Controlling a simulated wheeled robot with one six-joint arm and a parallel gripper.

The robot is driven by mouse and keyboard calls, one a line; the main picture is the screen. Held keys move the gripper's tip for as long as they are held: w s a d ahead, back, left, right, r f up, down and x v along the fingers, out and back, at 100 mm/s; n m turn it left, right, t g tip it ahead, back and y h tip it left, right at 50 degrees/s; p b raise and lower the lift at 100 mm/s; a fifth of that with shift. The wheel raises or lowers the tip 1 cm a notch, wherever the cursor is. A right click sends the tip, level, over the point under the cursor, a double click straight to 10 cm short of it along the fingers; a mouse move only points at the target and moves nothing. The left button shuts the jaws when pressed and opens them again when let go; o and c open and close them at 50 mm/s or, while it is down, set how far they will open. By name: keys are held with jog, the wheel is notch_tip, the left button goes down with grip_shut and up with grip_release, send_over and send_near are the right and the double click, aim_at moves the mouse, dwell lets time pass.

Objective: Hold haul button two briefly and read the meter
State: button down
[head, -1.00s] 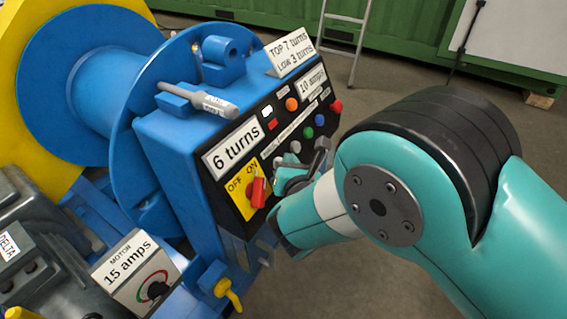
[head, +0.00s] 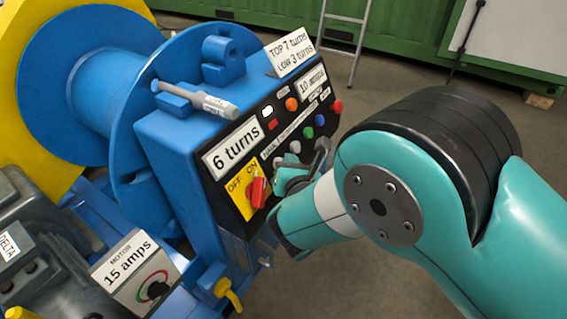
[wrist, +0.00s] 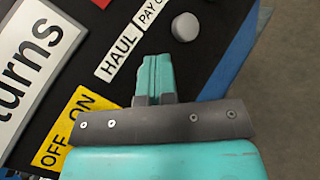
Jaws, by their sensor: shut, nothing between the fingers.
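The blue control box carries a sloped black panel with several round buttons. In the wrist view my gripper (wrist: 152,65) is shut, its teal fingertips over the panel just right of the HAUL label (wrist: 119,58). A pale grey button (wrist: 184,27) shows up and to the right of the tips, clear of them. Whatever is under the tips is hidden, and I cannot tell whether they touch it. In the head view the gripper is beside the panel's lower right, partly hidden by my wrist.
The panel has a "6 turns" sign (head: 233,147) and a "10 amps" sign (head: 312,82). A blue drum (head: 105,90) stands left.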

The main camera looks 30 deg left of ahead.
jog(key=shift+d+r+p, duration=0.4)
jog(key=shift+d+p, duration=0.05)
jog(key=shift+d, duration=0.3)
jog(key=shift+s+d+r+p, duration=0.1)
jog(key=shift+d+r+p, duration=0.2)
jog(key=shift+d, duration=0.45)
jog(key=shift+s+d+r+p, duration=0.1)
jog(key=shift+d+r+p, duration=0.15)
jog(key=shift+d+r, duration=0.35)
jog(key=shift+s+d+r+p, duration=0.1)
jog(key=shift+d+r+p, duration=0.15)
jog(key=shift+d, duration=0.65)
jog(key=shift+w, duration=0.1)
